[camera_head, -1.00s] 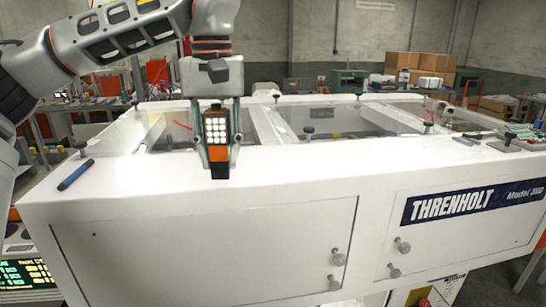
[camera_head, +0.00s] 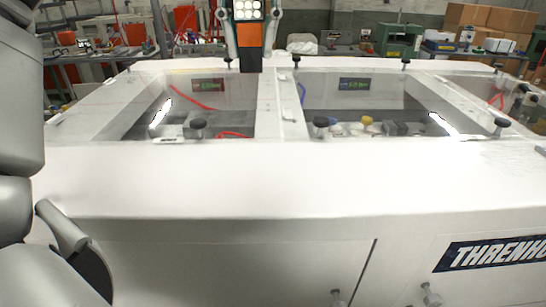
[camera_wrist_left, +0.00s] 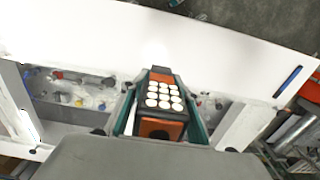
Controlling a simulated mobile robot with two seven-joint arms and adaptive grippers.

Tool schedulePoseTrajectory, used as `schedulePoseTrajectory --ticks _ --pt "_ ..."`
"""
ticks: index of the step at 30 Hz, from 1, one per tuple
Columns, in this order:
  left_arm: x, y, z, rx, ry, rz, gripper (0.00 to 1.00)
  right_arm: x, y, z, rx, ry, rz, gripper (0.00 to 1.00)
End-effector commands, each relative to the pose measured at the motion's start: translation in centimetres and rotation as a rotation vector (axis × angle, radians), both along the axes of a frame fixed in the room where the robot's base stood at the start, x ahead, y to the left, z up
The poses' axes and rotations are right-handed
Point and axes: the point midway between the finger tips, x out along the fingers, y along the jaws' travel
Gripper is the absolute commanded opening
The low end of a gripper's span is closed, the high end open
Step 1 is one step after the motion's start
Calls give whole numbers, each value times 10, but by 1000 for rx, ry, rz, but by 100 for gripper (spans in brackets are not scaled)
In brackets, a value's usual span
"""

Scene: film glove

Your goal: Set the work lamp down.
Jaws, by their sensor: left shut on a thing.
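The work lamp (camera_head: 248,12) is an orange and black block with a grid of round white lights. My left gripper (camera_head: 249,28) is shut on it, one finger on each side, at the top of the head view. The lamp hangs upright with its black end down. It appears in front of the far part of the white machine (camera_head: 220,185); I cannot tell whether it touches. In the left wrist view the lamp (camera_wrist_left: 160,105) sits between the green-edged fingers, over the machine. My right gripper is not in view.
The machine top has glazed or open bays with parts inside, a middle beam (camera_head: 282,115) and black knobs (camera_head: 321,122). The broad white front strip is clear near its middle. Cardboard boxes (camera_head: 485,20) stand behind.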

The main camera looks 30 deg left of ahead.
Motion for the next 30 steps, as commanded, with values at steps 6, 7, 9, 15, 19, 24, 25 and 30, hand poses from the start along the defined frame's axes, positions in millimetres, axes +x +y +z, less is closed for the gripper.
schedulePoseTrajectory --ticks 6,7,9,15,19,24,25,30 --pt "0 1 -26 -1 5 -4 0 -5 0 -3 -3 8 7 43" --pt "0 1 -32 -2 5 -4 0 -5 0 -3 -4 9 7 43" --pt "0 1 -49 0 6 -4 0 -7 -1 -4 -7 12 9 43" --pt "-1 1 -96 0 4 -2 0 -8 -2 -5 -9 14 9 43" --pt "-1 0 -126 0 4 -2 0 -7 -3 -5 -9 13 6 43" --pt "-1 0 -153 -1 2 0 0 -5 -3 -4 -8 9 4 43" --pt "-1 0 -156 -1 1 -1 0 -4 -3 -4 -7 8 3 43" --pt "0 0 -168 -1 1 1 0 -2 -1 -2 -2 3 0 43"
